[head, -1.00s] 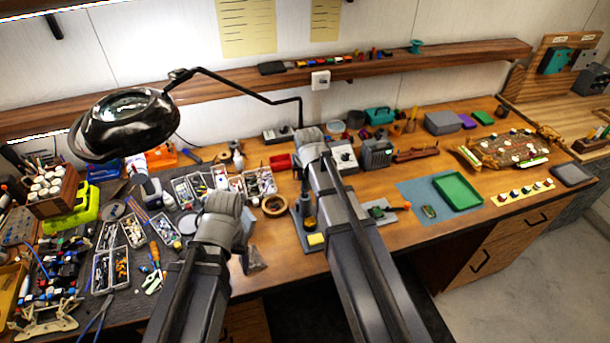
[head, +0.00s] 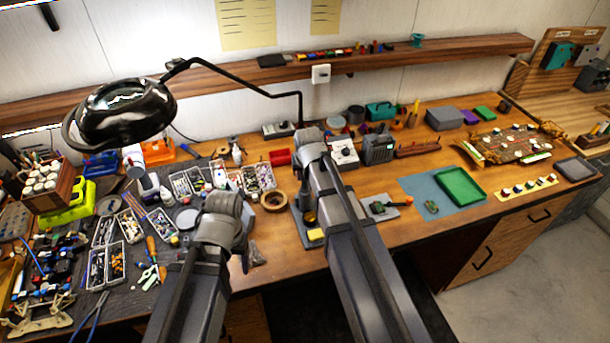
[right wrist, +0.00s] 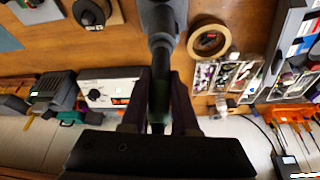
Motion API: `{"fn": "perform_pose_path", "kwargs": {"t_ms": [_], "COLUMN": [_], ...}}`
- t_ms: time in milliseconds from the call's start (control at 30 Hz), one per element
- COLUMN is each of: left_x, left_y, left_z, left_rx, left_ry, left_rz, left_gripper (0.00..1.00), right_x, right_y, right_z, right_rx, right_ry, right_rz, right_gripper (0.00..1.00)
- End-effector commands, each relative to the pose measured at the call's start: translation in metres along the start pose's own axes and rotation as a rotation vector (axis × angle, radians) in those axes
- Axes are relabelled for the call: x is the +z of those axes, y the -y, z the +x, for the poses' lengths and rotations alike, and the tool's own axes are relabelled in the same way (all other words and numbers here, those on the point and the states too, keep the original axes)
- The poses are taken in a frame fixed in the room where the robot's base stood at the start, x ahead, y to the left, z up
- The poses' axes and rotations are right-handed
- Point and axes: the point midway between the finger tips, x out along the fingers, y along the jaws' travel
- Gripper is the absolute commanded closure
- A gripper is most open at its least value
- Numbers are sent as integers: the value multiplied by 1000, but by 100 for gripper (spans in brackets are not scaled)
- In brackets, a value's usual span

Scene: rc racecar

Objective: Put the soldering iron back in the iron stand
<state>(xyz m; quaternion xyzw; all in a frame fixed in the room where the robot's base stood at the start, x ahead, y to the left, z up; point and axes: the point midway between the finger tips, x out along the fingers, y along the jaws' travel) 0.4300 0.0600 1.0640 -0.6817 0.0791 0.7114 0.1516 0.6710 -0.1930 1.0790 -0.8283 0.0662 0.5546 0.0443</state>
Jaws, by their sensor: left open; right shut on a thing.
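My right gripper (right wrist: 159,80) is shut on a dark, slim handle, which fits the soldering iron (right wrist: 160,98). In the head view my right arm's end (head: 312,142) covers the fingers. The iron stand (head: 308,200), with a yellow sponge (head: 315,235) on its base, shows just left of that arm, partly hidden by it. My left gripper (head: 222,212) is open, left of the stand; its fingers are hard to make out.
A station with a white front (head: 343,152) stands behind my right arm. A tape roll (head: 273,201) lies left of the stand. A grey pad (head: 385,208) and a green tray (head: 460,188) lie to the right. Parts boxes (head: 130,225) crowd the left; a lamp (head: 125,110) overhangs them.

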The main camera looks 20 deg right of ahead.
Motion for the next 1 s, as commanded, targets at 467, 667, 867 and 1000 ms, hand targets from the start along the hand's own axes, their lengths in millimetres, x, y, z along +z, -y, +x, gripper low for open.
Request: {"fn": "perform_pose_path", "kwargs": {"t_ms": [467,667,867,1000], "left_x": [0,0,0,0], "left_y": [0,0,0,0], "left_z": [3,3,3,3], "left_rx": [0,0,0,0], "left_ry": [0,0,0,0], "left_rz": [1,1,1,1], "left_gripper": [31,31,31,31], "right_x": [1,1,1,1], "right_y": [0,0,0,0], "right_z": [2,2,2,2], "right_rx": [0,0,0,0], "right_ry": [0,0,0,0], "right_rz": [0,0,0,0], "right_gripper": [60,37,35,19]}}
